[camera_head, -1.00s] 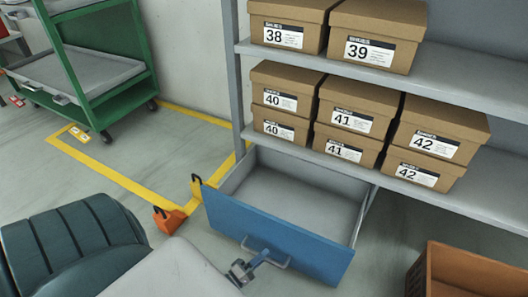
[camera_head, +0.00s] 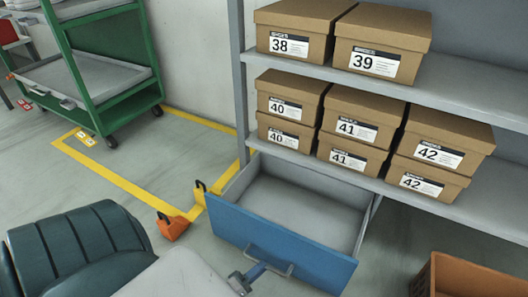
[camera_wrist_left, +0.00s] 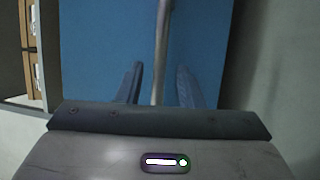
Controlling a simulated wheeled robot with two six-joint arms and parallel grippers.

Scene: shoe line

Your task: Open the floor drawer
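The floor drawer (camera_head: 282,246) is under the shelf rack and stands pulled out, with its empty grey inside (camera_head: 300,205) showing. Its blue front carries a bar handle (camera_head: 277,264), which also runs up the middle of the left wrist view (camera_wrist_left: 161,45). My left gripper (camera_head: 257,270) is at the handle, in front of the drawer. In the left wrist view its two fingers (camera_wrist_left: 159,88) stand apart, one on each side of the bar, with gaps visible beside it. My right gripper is not in view.
An orange-brown crate (camera_head: 462,275) stands at the lower right. A green cart (camera_head: 150,55) is at the upper left. Small orange floor pieces (camera_head: 172,227) lie beside the drawer's left side.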

